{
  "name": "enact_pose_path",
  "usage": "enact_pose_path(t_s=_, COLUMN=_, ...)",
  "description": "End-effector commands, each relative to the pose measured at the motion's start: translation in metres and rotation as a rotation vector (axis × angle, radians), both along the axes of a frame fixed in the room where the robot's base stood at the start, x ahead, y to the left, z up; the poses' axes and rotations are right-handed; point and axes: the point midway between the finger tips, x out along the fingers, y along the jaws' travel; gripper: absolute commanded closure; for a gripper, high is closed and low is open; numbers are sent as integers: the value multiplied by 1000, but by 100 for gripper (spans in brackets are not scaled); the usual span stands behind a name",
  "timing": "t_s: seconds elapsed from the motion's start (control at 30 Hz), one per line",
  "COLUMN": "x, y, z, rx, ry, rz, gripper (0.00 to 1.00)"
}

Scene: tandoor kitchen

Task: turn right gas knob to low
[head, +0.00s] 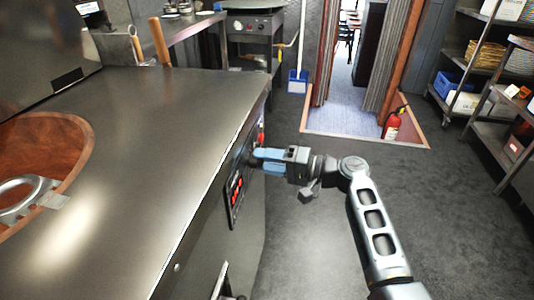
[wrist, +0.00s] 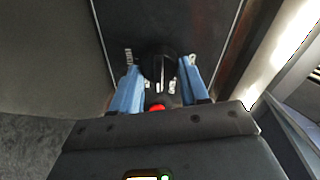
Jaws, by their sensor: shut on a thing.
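A round black gas knob (wrist: 158,66) with a pale pointer line sits on the dark front panel in the wrist view. Its line runs nearly straight down the picture. My gripper (wrist: 161,74) is shut on this knob, with one blue finger on each side. In the head view, my gripper (head: 257,158) reaches in from the right to the front face of the steel counter (head: 150,100). The knob is hidden there behind the fingers. White marks on the panel flank the knob in the wrist view, too small to read.
A red part (wrist: 157,106) shows just below the knob. A dark panel with red markings (head: 235,190) is on the counter front, nearer me. Open floor lies right of the counter. A fire extinguisher (head: 393,124) and a steel shelf rack (head: 503,110) stand farther right.

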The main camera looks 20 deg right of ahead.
Motion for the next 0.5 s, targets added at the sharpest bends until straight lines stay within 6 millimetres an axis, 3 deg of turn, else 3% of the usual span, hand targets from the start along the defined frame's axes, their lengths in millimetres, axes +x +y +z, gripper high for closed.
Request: enact_pose_path(t_s=0.5, x=1, y=-2, z=1, rx=242, ry=333, rz=-4, gripper=86)
